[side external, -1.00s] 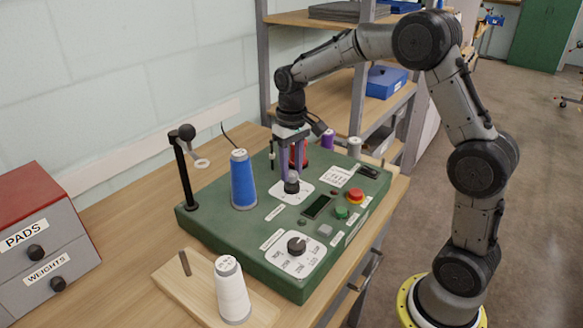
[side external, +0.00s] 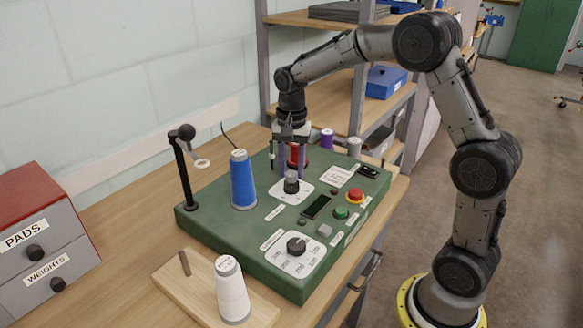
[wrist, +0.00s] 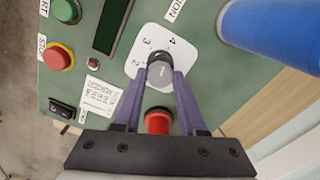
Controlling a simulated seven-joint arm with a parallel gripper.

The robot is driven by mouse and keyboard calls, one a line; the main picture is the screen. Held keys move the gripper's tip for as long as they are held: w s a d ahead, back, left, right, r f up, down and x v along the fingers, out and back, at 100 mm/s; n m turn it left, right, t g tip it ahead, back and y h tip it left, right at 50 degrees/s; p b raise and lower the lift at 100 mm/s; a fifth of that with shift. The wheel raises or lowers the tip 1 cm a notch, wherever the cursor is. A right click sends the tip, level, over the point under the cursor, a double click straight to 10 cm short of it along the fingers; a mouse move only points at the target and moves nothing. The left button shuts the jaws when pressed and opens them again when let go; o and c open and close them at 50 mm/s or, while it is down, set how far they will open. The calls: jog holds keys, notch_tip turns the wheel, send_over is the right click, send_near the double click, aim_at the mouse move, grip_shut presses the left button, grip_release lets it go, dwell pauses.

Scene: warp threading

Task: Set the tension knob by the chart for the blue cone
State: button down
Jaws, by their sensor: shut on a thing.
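The tension knob (side external: 291,184) is a small dark knob with a grey top on a white numbered dial plate (side external: 304,191), on top of the green machine. In the wrist view the knob (wrist: 160,67) sits between my purple fingertips, with the numbers 2, 3 and 4 visible on the plate (wrist: 150,38). My gripper (wrist: 161,76) is shut on the knob from above; it also shows in the side view (side external: 291,172). The blue cone (side external: 243,181) stands upright left of the knob. The small white chart (side external: 340,176) lies right of the knob; its print is too small to read.
A red spool (side external: 297,155) stands close behind my fingers. A second dial knob (side external: 296,245), a green button (side external: 341,212) and a red button (side external: 355,196) are on the machine (side external: 215,232). A thread-guide post (side external: 184,170) rises at left. A white cone (side external: 231,290) stands in front.

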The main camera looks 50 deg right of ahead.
aim_at(291, 173)
jog(key=shift+r+m, duration=0.15)
jog(key=shift+m, duration=1.05)
jog(key=shift+c, duration=2.3)
grip_release()
notch_tip(291, 173, up, 14)
jog(key=shift+a, duration=0.1)
